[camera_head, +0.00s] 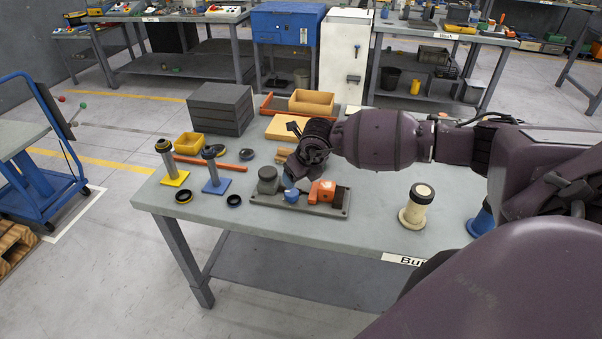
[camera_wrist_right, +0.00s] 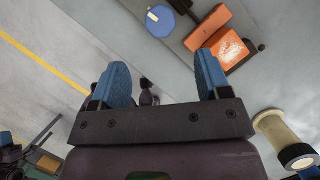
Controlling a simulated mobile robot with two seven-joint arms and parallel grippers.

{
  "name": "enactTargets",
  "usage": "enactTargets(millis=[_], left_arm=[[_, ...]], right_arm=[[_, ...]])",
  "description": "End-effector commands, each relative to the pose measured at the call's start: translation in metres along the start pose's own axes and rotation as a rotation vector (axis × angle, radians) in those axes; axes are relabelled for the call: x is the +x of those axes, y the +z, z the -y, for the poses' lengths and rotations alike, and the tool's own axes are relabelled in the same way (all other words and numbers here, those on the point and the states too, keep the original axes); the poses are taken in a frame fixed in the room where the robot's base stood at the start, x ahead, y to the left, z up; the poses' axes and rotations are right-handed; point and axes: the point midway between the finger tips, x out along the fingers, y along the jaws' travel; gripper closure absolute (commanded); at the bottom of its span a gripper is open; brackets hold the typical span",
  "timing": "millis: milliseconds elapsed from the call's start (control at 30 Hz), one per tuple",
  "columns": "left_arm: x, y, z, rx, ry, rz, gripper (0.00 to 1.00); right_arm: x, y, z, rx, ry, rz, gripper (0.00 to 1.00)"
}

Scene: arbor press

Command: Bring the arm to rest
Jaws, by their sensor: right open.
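My right arm reaches in from the right over the workbench (camera_head: 375,225) in the head view. Its gripper (camera_head: 289,180) points down just above a dark fixture plate (camera_head: 320,210). The plate carries a grey block (camera_head: 268,180), a blue round part (camera_head: 291,196) and an orange block (camera_head: 322,191). In the right wrist view the gripper's blue fingers (camera_wrist_right: 164,82) are spread apart with nothing between them. The blue part (camera_wrist_right: 160,21) and the orange block (camera_wrist_right: 228,48) lie beyond the fingertips there.
A cream cylinder (camera_head: 416,205) stands on the bench under my forearm. The bench's front strip is mostly clear.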

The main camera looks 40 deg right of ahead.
Motion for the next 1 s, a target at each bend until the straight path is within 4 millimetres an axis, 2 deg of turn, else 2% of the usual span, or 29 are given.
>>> enactTargets(millis=[200,800,867,1000], left_arm=[[0.0,0.001,0.0,0.0,0.0,0.0,1.0],[-0.003,0.005,0.0,-0.001,-0.002,0.009,1.0],[-0.003,0.005,0.0,-0.001,-0.002,0.009,1.0],[-0.002,0.004,0.0,-0.001,-0.001,0.008,1.0]], right_arm=[[-0.009,0.0,0.0,0.0,-0.001,-0.001,0.3],[-0.009,0.001,-0.001,-0.026,0.007,0.01,0.3],[-0.009,0.005,-0.006,-0.049,0.037,0.034,0.3],[-0.015,0.014,-0.038,-0.055,0.221,0.093,0.3]])
